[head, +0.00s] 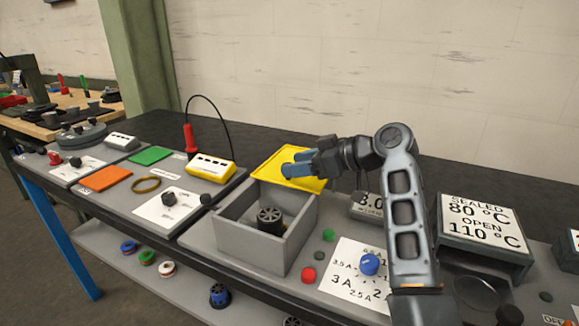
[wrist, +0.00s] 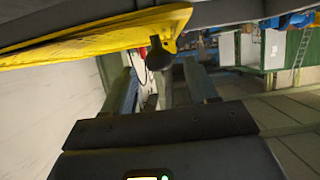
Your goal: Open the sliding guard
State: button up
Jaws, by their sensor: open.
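The sliding guard is a yellow panel (head: 272,163) at the back of a grey open-topped box (head: 287,243). The front of the box is uncovered, and a dark wheel-like part (head: 269,219) shows inside. My gripper (head: 300,164) is over the guard's right part in the head view and hides some of it. In the wrist view the guard's yellow edge (wrist: 95,38) crosses the top, with a dark round knob (wrist: 158,56) at its end. The knob appears between the open fingers of my gripper (wrist: 161,76); I cannot tell whether they touch it.
Right of the box are a red button (head: 308,275), a green button (head: 328,235) and a blue dial (head: 369,264) on a white plate. To the left stand a yellow meter (head: 211,170) and a red probe (head: 190,138) with a black cable. A pale wall rises behind the bench.

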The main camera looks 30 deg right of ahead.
jog(key=shift+v, duration=2.25)
